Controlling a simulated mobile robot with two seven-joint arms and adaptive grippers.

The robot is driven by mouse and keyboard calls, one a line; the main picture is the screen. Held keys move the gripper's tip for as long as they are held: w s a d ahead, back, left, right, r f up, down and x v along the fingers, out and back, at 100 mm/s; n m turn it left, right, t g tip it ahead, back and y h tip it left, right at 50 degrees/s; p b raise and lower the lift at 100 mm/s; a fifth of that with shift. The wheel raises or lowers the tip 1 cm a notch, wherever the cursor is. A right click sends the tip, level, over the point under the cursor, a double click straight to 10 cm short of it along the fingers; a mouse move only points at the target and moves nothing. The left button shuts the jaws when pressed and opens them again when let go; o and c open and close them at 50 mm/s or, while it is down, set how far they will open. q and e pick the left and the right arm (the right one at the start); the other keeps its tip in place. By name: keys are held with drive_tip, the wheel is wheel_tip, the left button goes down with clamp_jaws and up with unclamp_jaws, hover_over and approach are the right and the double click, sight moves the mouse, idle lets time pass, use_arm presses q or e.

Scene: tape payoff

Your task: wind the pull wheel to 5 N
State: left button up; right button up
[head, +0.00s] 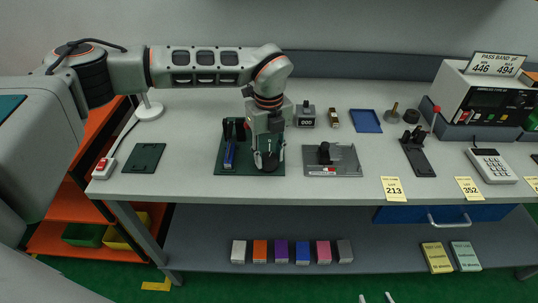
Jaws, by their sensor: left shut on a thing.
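The dark green plate (222,169) on the bench carries a dark upright holder (234,128), a narrow blue gauge-like part (229,153) and a dark round part that I take for the pull wheel (260,164). My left gripper (268,158) points down over the right side of this plate. It is shut on part of the pull wheel, and its fingers hide much of it. The force reading is too small to tell. Two pale fingertips of my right gripper (375,297) show at the bottom edge, apart and empty, in front of the bench.
A counter box reading 000 (306,117) and a grey plate with a black knob (345,165) stand right of the green plate. A red switch (104,168) sits at the left edge.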

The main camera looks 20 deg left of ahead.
sight(269, 157)
use_arm(q)
drive_tip(key=m, duration=0.6)
drive_tip(key=shift+m, duration=0.3)
drive_tip(key=m, duration=0.6)
drive_tip(key=shift+p, duration=0.3)
drive_tip(key=o, duration=1.1)
drive_tip(key=shift+r, duration=0.1)
wheel_tip(269, 157, up, 12)
drive_tip(key=shift+f, duration=0.1)
